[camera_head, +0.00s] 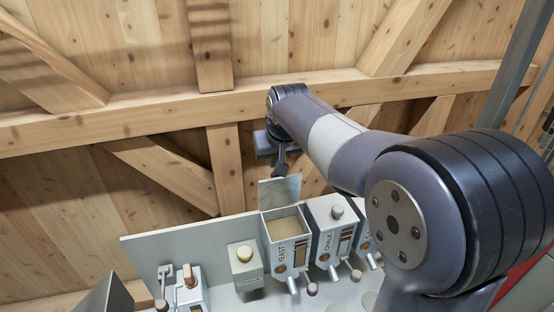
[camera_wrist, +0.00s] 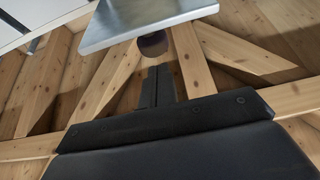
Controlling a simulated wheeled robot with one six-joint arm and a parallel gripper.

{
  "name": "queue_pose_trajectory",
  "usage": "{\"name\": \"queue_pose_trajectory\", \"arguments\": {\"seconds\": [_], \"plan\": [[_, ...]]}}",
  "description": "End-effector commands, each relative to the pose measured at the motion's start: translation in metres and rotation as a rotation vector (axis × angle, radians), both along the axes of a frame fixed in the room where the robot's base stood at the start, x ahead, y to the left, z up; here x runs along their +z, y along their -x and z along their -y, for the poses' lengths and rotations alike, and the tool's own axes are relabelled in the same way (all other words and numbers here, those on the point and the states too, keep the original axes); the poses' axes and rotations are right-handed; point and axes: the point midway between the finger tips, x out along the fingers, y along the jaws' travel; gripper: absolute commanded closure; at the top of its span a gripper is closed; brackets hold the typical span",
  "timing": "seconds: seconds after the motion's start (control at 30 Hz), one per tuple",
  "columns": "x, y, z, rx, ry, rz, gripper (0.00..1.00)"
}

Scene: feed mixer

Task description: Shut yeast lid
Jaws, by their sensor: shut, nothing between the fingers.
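The yeast hopper (camera_head: 289,253) is a grey box marked YEAST, open at the top with pale contents showing. Its flat grey lid (camera_head: 281,191) stands raised at the back of the hopper. The lid also shows in the wrist view as a metal plate (camera_wrist: 140,18) with a dark round knob (camera_wrist: 154,45) on its face. My gripper (camera_head: 280,172) is at the lid's top edge in the head view, fingers pointing down. In the wrist view its shut, empty fingers (camera_wrist: 157,84) point toward the knob. Whether they touch the lid or knob, I cannot tell.
The chalk hopper (camera_head: 334,225) stands just right of the yeast hopper, its lid closed with a knob on top. A small grey box with a button (camera_head: 243,256) is to the left. A wooden beam wall (camera_head: 150,118) rises behind.

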Motion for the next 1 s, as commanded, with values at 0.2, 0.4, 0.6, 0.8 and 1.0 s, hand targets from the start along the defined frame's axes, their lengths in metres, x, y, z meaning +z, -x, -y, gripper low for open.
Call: {"name": "queue_pose_trajectory", "arguments": {"seconds": [0.2, 0.4, 0.6, 0.8, 1.0], "plan": [[-0.0015, 0.0123, 0.0024, 0.0, 0.0, -0.001, 1.0], [-0.0021, 0.0137, 0.0027, 0.0, 0.0, -0.001, 1.0], [-0.0022, 0.0135, 0.0026, 0.0, 0.0, 0.0, 1.0], [-0.0036, 0.0126, 0.0033, 0.0, -0.005, 0.024, 1.0], [-0.0043, 0.0108, 0.0044, 0.0, -0.014, 0.072, 1.0]]}}
